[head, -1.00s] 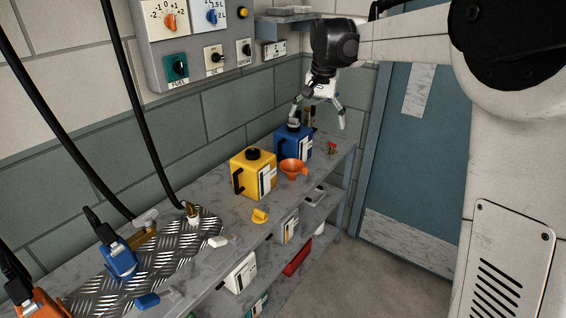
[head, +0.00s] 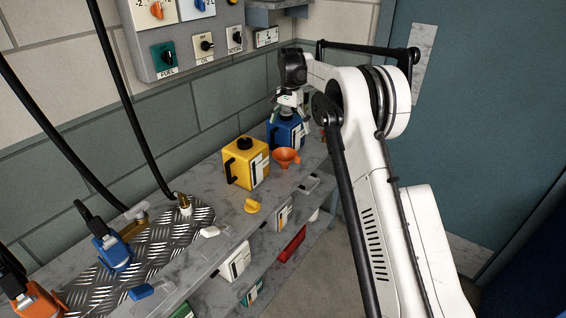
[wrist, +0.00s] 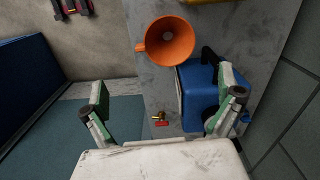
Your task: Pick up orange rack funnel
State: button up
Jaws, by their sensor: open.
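The orange funnel (head: 287,157) sits at the front edge of the upper shelf, between the yellow can and the blue can. In the wrist view the funnel (wrist: 169,41) shows its round mouth, with a small tab at its left, ahead of the fingers. My gripper (head: 291,110) is over the blue can in the head view, partly hidden by my arm. The funnel is apart from the fingers.
The blue can (wrist: 200,95) is very close to the right finger. The yellow can (head: 246,165) stands left of the funnel. A small red-handled brass valve (wrist: 160,119) lies between the fingers in the wrist view. A yellow piece (head: 251,206) lies nearer along the shelf edge.

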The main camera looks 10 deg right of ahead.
send_over(288, 157)
notch_tip(288, 157, down, 8)
jog(key=shift+d+f, duration=0.1)
jog(key=shift+d, duration=0.05)
jog(key=shift+a+f, duration=0.2)
jog(key=shift+f, duration=2.4)
jog(key=c, duration=1)
jog(key=shift+c, duration=0.2)
jog(key=shift+r, duration=0.15)
